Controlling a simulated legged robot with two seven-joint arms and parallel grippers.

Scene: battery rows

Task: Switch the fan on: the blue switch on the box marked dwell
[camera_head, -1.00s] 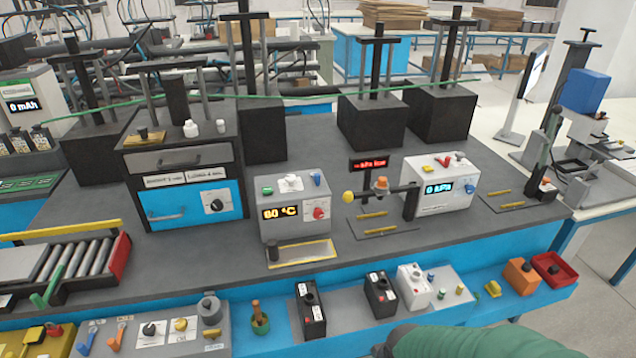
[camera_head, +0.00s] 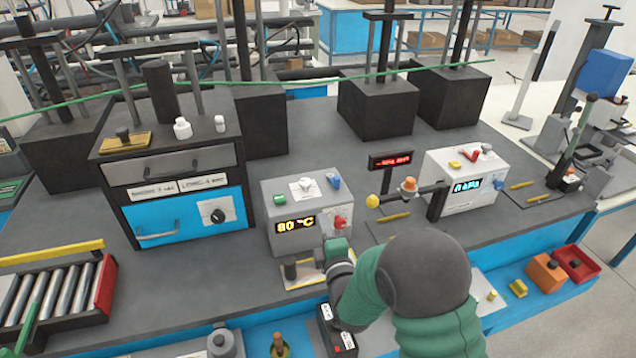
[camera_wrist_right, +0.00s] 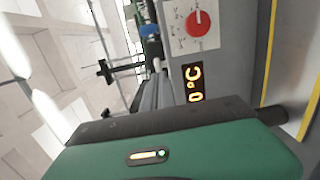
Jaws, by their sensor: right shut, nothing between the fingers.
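A grey box (camera_head: 300,218) with an amber °C display stands in the middle of the bench. A blue switch (camera_head: 335,182) sits on its top right, and a red knob (camera_head: 340,222) is on its front. A white box (camera_head: 465,180) to the right has a cyan display and a blue part (camera_head: 498,184) on its front. I cannot read "dwell" on either box. My right gripper (camera_head: 337,248) is shut and empty, just in front of and below the grey box's red knob. The wrist view shows that red knob (camera_wrist_right: 198,24) and the display (camera_wrist_right: 194,82) close by. My left gripper is out of view.
A small red-lit display (camera_head: 391,161) and an arm with a yellow ball (camera_head: 373,201) stand right of the grey box. A drawer cabinet (camera_head: 172,172) stands left. A roller conveyor (camera_head: 62,290) is at the far left. My right arm hides part of the front shelf.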

